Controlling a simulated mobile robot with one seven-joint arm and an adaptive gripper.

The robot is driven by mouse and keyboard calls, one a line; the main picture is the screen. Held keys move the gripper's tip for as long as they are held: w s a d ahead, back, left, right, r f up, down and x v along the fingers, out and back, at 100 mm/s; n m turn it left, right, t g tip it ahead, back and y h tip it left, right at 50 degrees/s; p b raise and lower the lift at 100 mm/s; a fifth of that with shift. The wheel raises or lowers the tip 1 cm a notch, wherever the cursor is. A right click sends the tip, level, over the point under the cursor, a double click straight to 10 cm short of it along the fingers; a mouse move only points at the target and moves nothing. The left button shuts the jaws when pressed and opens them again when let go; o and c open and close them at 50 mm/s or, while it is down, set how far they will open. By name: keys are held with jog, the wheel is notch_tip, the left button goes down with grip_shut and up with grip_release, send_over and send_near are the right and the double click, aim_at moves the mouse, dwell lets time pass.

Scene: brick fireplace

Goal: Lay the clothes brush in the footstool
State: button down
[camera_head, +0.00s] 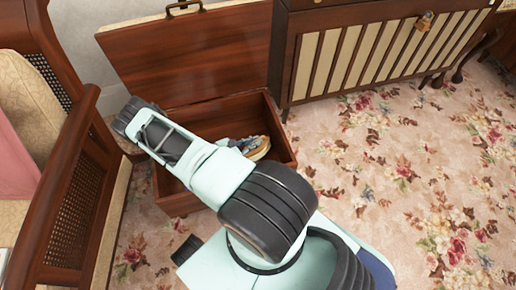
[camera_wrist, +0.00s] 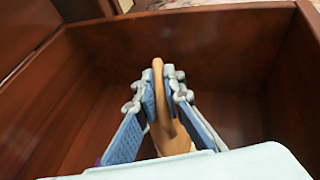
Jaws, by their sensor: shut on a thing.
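The footstool (camera_head: 181,203) is a reddish-brown wooden box with its lid raised at the back. Its inner wall (camera_wrist: 225,60) fills much of the wrist view. My gripper (camera_head: 240,143) reaches over the box opening, partly hidden behind my arm. In the wrist view my gripper (camera_wrist: 160,88) has its blue-grey fingers closed on the clothes brush (camera_wrist: 160,105), a tan wooden piece with a pale lower part. The brush also shows in the head view (camera_head: 261,149), near the box's right inner side. I cannot tell whether it touches the floor of the box.
The raised lid (camera_head: 190,55) stands behind the box. A slatted wooden cabinet (camera_head: 375,50) with a padlock is at the back right. A cane-sided armchair (camera_head: 72,215) stands close on the left. Flowered carpet (camera_head: 420,180) lies open to the right.

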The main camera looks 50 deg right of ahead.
jog(key=d+f+b, duration=0.1)
jog(key=d+f, duration=0.1)
jog(key=f, duration=0.1)
jog(key=shift+d, duration=0.25)
jog(key=f+b, duration=0.1)
jog(key=f, duration=0.2)
jog(key=shift+d+f, duration=0.2)
jog(key=shift+r, duration=0.1)
jog(key=c, duration=2)
grip_release()
jog(key=shift+c, duration=0.2)
